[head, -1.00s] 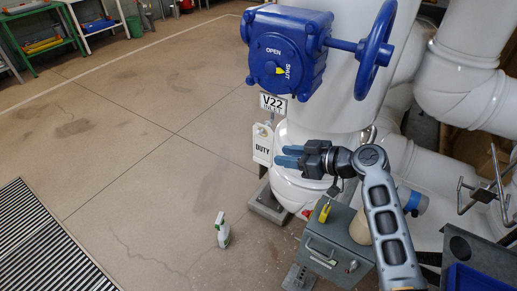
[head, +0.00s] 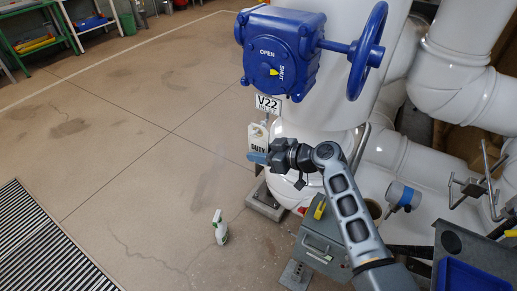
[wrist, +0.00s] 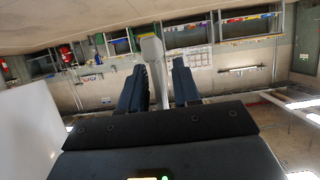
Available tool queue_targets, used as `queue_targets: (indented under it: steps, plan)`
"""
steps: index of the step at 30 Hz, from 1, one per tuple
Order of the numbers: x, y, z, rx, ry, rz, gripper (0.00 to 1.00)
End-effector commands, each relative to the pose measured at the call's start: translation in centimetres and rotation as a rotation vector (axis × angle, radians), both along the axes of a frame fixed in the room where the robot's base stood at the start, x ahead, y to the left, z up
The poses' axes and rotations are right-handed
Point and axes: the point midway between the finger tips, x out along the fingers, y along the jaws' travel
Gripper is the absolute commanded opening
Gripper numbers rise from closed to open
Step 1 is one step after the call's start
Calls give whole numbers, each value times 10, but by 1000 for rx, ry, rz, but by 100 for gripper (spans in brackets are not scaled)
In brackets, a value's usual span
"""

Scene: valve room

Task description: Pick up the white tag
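The white tag (head: 256,133), lettered "DUTY", hangs below the V22 plate (head: 268,103) at the big white pipe. My gripper (head: 257,158) is in front of the tag's lower part in the head view and hides it. In the wrist view my gripper (wrist: 160,85) has its two dark fingers apart. A pale grey upright strip, seemingly the tag (wrist: 153,55) seen nearly edge-on, shows between them, nearer the left finger. A gap shows on its right side, so the fingers are not shut on it.
A blue valve box (head: 282,52) with a handwheel (head: 369,52) is above. A grey metal box (head: 322,243) with a yellow padlock (head: 320,209) stands below my arm. The floor to the left is mostly clear.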

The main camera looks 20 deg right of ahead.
Motion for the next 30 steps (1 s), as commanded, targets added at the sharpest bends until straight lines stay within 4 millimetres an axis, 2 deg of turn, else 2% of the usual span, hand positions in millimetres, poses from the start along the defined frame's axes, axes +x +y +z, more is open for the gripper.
queue_targets:
  steps: [1,9,23,30]
  plan:
    - [0,0,0,0,0,0,26]
    - [0,0,0,0,0,0,1]
    - [0,0,2,0,0,0,0]
    - [-3,4,14,-1,0,3,0]
